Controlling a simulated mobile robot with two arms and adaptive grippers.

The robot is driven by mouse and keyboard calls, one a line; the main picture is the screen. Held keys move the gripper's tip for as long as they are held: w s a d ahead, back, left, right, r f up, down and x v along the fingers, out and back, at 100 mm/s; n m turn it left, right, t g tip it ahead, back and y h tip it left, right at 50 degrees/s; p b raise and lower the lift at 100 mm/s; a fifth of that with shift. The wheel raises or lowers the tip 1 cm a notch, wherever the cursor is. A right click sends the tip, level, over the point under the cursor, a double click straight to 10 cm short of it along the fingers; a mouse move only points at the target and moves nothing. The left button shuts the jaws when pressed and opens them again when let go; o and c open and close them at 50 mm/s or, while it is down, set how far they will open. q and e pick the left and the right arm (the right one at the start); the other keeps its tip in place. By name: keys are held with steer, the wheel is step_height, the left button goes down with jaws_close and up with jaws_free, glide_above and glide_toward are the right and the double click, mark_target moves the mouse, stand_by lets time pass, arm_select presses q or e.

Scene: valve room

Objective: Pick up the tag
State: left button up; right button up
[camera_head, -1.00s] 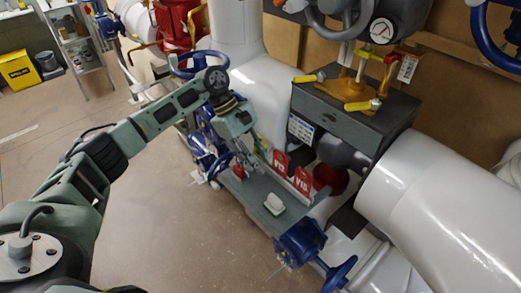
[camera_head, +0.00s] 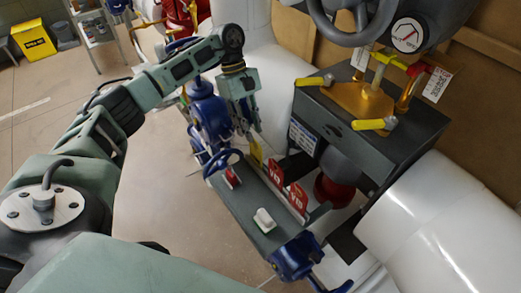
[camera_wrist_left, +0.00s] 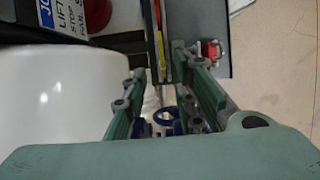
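Red tags stand upright in a row along the grey tray's right side: one red tag (camera_head: 276,172), a nearer red tag (camera_head: 298,197), and a yellow tag (camera_head: 256,153) at the far end. The grey tray (camera_head: 243,205) is below the pipes. My left gripper (camera_head: 249,129) points down just above the tray's far end, close to the yellow tag. In the left wrist view my left gripper (camera_wrist_left: 160,66) has its fingers apart, with thin yellow and red tag edges (camera_wrist_left: 160,47) seen edge-on between them. Contact cannot be told. My right gripper is out of view.
A small red object (camera_head: 232,176) and a white block (camera_head: 264,219) lie on the tray. Blue valves (camera_head: 298,254) sit at the tray's near end. A dark box with yellow-handled valves (camera_head: 370,125) and white pipes crowd the right.

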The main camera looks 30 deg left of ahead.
mark_target(253, 144)
arm_select(q)
steer(key=x, duration=0.2)
steer(key=shift+s+f, duration=0.3)
steer(key=shift+s, duration=0.05)
steer(key=x, duration=0.2)
steer(key=b+x, duration=0.1)
steer(key=x, duration=0.1)
steer(key=shift+w+a+f, duration=0.1)
steer(key=shift+w+a, duration=0.05)
steer(key=shift+w, duration=0.1)
steer(key=c, duration=0.5)
jaws_close()
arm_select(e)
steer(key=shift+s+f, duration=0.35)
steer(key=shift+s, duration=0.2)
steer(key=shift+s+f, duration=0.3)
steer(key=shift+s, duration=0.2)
